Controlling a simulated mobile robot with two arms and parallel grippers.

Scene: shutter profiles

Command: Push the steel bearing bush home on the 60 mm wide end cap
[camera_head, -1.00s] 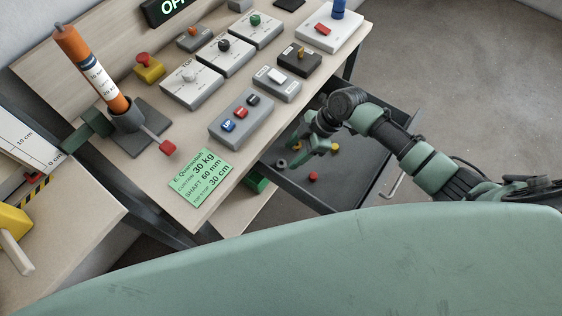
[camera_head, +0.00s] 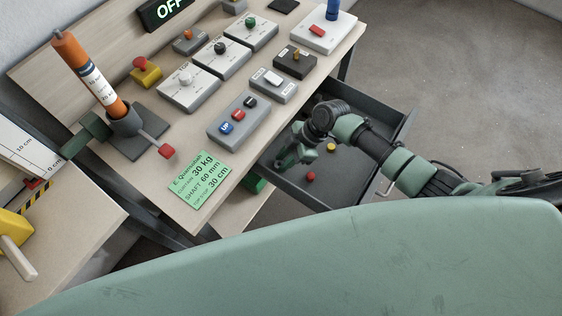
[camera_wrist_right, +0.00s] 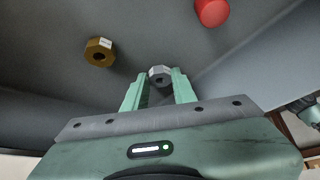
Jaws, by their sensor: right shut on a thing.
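My right gripper (camera_head: 283,162) reaches down into the open drawer, near its left side. In the right wrist view its two green fingers (camera_wrist_right: 156,88) are shut on a small grey steel bush (camera_wrist_right: 160,75) with a dark hole, which shows between the fingertips. The bush is hidden by the gripper in the head view. A brass hexagonal piece (camera_wrist_right: 98,52) with a white label lies to the left, apart from the fingers. I cannot pick out a 60 mm wide end cap. My left gripper is not in view.
The drawer (camera_head: 350,185) also holds a red cylinder (camera_head: 311,176) and a yellow piece (camera_head: 331,147). Above it, the bench carries several button boxes, a green card (camera_head: 201,178) reading "SHAFT 60 mm" and an orange tube (camera_head: 85,65) in a dark holder.

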